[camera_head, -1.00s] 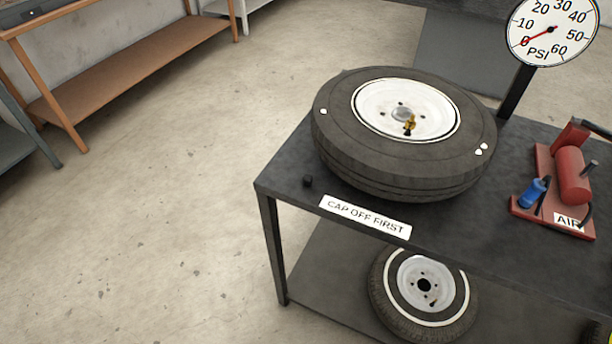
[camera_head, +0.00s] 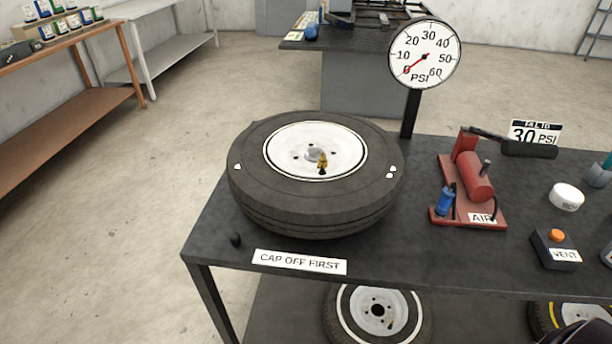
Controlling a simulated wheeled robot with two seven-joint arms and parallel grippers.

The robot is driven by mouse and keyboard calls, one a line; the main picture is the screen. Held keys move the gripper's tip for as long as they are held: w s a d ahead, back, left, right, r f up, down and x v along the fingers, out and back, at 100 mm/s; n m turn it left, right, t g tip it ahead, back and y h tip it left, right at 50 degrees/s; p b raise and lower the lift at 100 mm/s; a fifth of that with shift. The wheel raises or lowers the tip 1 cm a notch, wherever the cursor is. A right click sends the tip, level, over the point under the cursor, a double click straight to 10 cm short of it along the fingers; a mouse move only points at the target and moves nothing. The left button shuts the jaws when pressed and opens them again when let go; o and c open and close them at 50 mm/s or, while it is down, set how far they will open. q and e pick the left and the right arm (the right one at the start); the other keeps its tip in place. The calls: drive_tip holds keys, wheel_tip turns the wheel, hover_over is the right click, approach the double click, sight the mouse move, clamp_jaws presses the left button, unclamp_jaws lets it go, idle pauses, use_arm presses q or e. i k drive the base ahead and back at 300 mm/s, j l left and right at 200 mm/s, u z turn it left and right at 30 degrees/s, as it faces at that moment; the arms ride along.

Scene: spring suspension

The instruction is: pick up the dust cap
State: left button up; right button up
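A small black cap (camera_head: 236,240), which looks like the dust cap, stands on the dark workbench (camera_head: 215,262) near its front left corner. It is left of the white "CAP OFF FIRST" label (camera_head: 299,262) and apart from the tire. The tire (camera_head: 262,205) lies flat on the bench with its white wheel facing up. A brass valve stem (camera_head: 322,160) stands on the wheel, with a dark part at its lower end. Neither of my grippers can be made out in this view.
A round PSI gauge (camera_head: 424,54) stands on a post behind the tire, its needle near 0. A red air pump (camera_head: 472,180), a VENT box (camera_head: 555,250) and a white round container (camera_head: 566,197) are to the right. A dark shape cuts into the lower right corner.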

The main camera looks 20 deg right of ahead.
sight(235, 238)
drive_tip(key=i+j+z, duration=0.1)
drive_tip(key=z, duration=0.35)
drive_tip(key=i+j+z, duration=0.1)
drive_tip(key=z, duration=0.3)
drive_tip(key=j+z, duration=0.25)
drive_tip(key=z, duration=0.2)
drive_tip(key=j+z, duration=0.2)
drive_tip(key=z, duration=0.25)
drive_tip(key=i, duration=0.05)
